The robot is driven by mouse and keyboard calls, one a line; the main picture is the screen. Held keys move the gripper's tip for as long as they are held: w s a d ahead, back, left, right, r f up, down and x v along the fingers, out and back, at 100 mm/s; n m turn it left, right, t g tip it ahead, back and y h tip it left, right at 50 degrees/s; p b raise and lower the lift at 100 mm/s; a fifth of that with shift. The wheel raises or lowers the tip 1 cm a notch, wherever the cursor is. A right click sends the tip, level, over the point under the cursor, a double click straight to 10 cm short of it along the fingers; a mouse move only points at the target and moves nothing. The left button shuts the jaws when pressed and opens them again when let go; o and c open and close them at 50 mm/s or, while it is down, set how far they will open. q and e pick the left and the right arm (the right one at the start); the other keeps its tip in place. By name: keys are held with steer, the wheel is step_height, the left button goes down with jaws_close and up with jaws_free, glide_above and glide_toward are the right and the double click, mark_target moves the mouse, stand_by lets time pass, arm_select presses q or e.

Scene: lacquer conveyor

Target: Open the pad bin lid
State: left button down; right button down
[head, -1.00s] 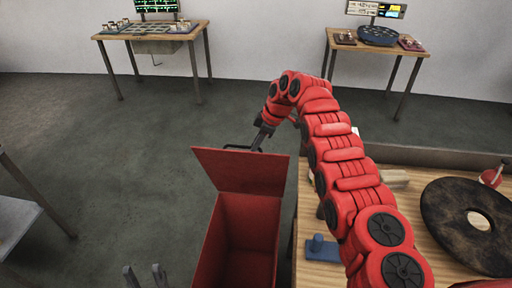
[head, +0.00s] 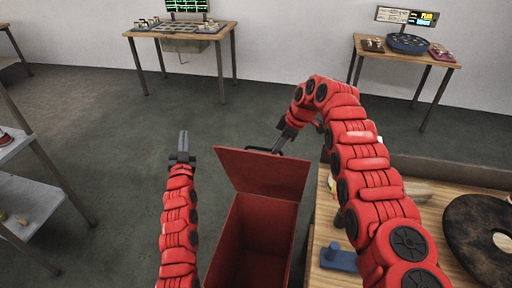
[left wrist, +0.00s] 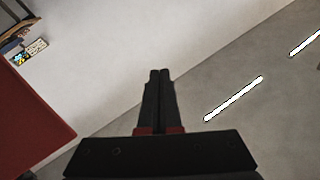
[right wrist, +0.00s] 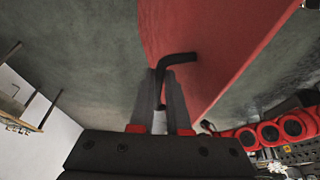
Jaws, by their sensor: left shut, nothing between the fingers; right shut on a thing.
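The red pad bin (head: 250,240) stands in the lower middle of the head view with its lid (head: 262,172) tilted up and its inside showing. A dark handle (head: 262,149) sticks out at the lid's far edge. My right gripper (head: 281,146) is shut on this handle; the right wrist view shows the black handle (right wrist: 178,60) between its fingers, against the red lid (right wrist: 225,45). My left gripper (head: 182,152) is raised left of the bin, shut and empty. Its closed fingers (left wrist: 159,80) show in the left wrist view, with a red panel at the left.
A wooden table (head: 318,245) right of the bin carries a dark ring (head: 480,240) and a blue block (head: 338,258). Grey shelves (head: 30,210) stand at the left. Two tables stand by the far wall. Open floor lies between.

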steer(key=shift+a+r, duration=0.25)
steer(key=shift+a, duration=0.05)
arm_select(q)
steer(key=w+d+r+m+g+h, duration=0.1)
steer(key=w+d+m+g+h, duration=0.25)
steer(key=d, duration=0.25)
steer(key=w+d+r+m+g+h, duration=0.2)
steer(key=d+m+g+h, duration=0.15)
steer(key=d+m, duration=0.2)
steer(key=s+d+r+m+g, duration=0.2)
steer(key=s+d+m+g, duration=0.2)
steer(key=s+g, duration=0.15)
steer(key=s+d+r+m+g, duration=0.25)
steer(key=s+m+g, duration=0.2)
steer(key=s, duration=0.25)
steer(key=x, duration=1)
steer(key=shift+s+f, duration=0.15)
steer(key=shift+f, duration=0.3)
arm_select(e)
steer(key=shift+a, duration=0.1)
